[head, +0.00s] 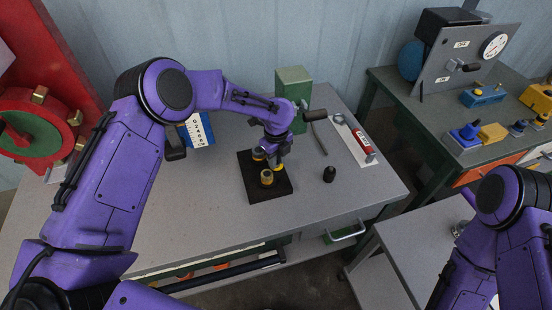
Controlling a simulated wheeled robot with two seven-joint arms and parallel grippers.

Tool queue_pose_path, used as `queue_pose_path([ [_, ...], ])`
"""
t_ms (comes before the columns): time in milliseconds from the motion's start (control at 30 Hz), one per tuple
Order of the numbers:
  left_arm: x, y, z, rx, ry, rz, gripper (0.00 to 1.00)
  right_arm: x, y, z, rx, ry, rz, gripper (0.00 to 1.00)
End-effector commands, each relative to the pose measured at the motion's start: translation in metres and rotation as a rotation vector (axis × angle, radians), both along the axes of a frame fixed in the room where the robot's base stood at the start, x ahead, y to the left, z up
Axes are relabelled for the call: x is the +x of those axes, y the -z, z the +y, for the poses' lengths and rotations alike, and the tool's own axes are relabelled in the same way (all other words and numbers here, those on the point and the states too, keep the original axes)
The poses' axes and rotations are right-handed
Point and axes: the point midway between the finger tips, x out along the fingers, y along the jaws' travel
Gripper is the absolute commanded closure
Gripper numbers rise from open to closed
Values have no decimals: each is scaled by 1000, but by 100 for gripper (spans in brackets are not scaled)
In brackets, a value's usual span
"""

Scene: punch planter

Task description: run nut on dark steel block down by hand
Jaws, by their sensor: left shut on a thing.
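The dark steel block (257,193) is a flat black plate lying on the grey table. A brass-coloured nut (267,177) with a dark centre stands on it near the front, clear of my fingers. Another brass-coloured piece (258,154) shows at the back of the block, beside my fingers. My left gripper (278,165) reaches down over the back right part of the block. It is shut on what seems to be a nut, mostly hidden by the fingers and wrist. My right arm shows at the lower right, but its gripper is out of view.
A green block (293,88) stands behind my left wrist. A small black knob-like piece (329,174) stands right of the steel block. A white strip with a red tool (362,142) lies at the right. A blue-and-white box (198,130) is at the back left. The table's front left is clear.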

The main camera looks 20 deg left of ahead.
Motion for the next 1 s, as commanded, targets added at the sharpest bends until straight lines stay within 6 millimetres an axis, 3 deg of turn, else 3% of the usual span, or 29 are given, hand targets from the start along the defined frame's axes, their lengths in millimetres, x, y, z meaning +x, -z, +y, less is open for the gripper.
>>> queue_pose_path([
  [33,-2,2,-3,-4,1,5,100,0,0,0,0,0,0,57],
  [67,-2,2,-3,-4,1,5,65,0,0,0,0,0,0,57],
  [100,-2,2,-2,-4,1,5,52,0,0,0,0,0,0,57],
  [133,-2,2,-2,-3,0,4,49,0,0,0,0,0,0,57],
  [467,0,-4,0,-1,-2,0,49,0,2,0,0,0,0,57],
  [800,0,-78,-2,-2,0,-1,49,0,16,0,0,0,0,57],
  [1000,-1,-102,-2,-2,1,3,49,0,17,0,0,0,0,57],
])
